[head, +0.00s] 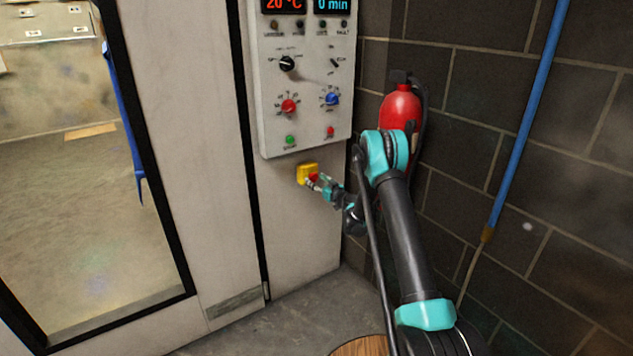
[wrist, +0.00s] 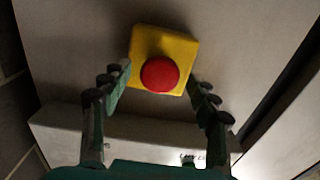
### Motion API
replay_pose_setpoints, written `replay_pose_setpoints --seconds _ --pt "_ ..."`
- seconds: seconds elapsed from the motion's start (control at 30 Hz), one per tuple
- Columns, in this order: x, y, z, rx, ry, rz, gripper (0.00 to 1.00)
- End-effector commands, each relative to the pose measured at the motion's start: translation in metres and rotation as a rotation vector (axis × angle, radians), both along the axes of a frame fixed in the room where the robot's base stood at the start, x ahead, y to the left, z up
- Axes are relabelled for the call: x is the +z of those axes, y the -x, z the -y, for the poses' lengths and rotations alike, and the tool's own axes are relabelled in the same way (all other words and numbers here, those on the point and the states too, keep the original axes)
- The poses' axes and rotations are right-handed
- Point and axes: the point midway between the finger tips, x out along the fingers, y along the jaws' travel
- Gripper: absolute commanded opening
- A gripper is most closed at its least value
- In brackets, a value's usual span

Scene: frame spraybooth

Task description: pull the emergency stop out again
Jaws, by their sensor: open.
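The emergency stop is a red round button (wrist: 160,75) on a yellow square box (wrist: 180,43), mounted on the pale wall panel. In the head view the yellow box (head: 304,172) sits below the control panel, and the red button (head: 314,177) is partly hidden by my gripper (head: 313,184). In the wrist view my gripper (wrist: 160,82) is open, with one finger on each side of the button and box. The fingertips look close to the box sides; I cannot tell whether they touch. Nothing is held between them.
A control panel (head: 306,120) with knobs and displays juts out above the box. A red fire extinguisher (head: 401,108) hangs on the dark block wall behind my arm. A glazed door frame (head: 150,150) stands left.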

Motion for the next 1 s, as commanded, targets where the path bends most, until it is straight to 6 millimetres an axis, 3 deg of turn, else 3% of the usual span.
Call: replay_pose_setpoints --seconds 0.17,0.6,0.8,1.0 --pt "0.0 0.013 0.01 -0.002 0.0 0.0 0.6" --pt "0.0 0.083 0.057 -0.002 0.0 0.0 0.6" --pt "0.0 0.097 0.066 -0.001 0.0 0.0 0.6" --pt "0.0 0.099 0.068 -0.001 0.0 0.0 0.6"
